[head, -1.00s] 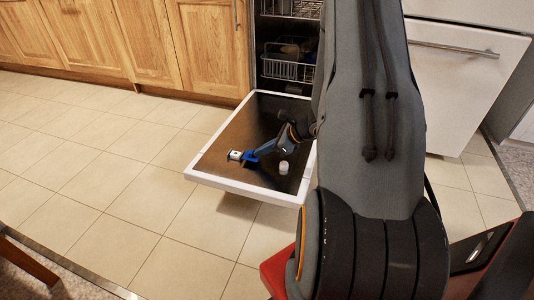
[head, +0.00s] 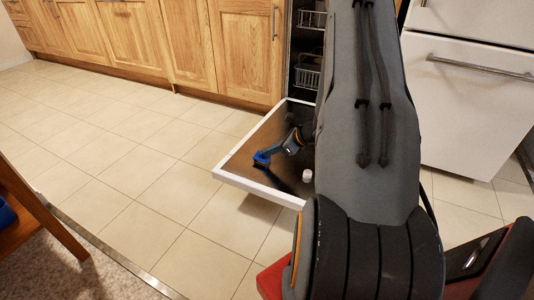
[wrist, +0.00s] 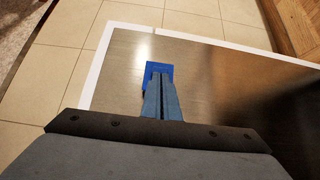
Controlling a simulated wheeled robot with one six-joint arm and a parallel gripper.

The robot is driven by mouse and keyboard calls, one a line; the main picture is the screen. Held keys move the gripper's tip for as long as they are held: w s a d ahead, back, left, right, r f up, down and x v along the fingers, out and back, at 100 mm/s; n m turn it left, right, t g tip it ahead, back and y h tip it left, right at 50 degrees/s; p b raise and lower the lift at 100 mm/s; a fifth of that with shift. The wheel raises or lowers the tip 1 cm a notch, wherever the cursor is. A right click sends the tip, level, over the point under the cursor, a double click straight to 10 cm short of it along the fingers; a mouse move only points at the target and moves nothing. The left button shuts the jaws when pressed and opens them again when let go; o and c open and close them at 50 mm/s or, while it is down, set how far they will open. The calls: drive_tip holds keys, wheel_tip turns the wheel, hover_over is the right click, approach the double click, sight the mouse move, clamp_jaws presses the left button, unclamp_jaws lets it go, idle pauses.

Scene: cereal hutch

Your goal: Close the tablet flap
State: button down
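The tablet flap appears as a small bright blue piece (head: 262,156) on the dark inner face of the lowered dishwasher door (head: 230,182). It also shows as a flat blue plate in the wrist view (wrist: 158,70). My gripper (wrist: 161,92) has its two blue-grey fingers side by side with only a thin dark line between them, holding nothing visible. The fingertips overlap the near part of the blue plate; I cannot tell whether they touch it. No white compartment shows beside the blue piece; what lies under it is hidden.
A small white round cap (head: 307,175) sits on the door to the right. Racks (head: 307,77) show inside the dishwasher. Wooden cupboards (head: 190,50) line the back, and a white appliance (head: 465,100) stands right. Tiled floor left of the door is clear.

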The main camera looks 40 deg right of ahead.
drive_tip(key=shift+w+a, duration=0.1)
drive_tip(key=s+d, duration=0.1)
drive_tip(key=s+p, duration=0.1)
drive_tip(key=s+d, duration=0.1)
drive_tip(key=s, duration=0.1)
drive_tip(key=shift+d+r, duration=0.2)
drive_tip(key=shift+d, duration=0.1)
drive_tip(key=p+v, duration=0.4)
drive_tip(key=v, duration=0.5)
drive_tip(key=shift+s+r, duration=0.1)
drive_tip(key=shift+r, duration=0.05)
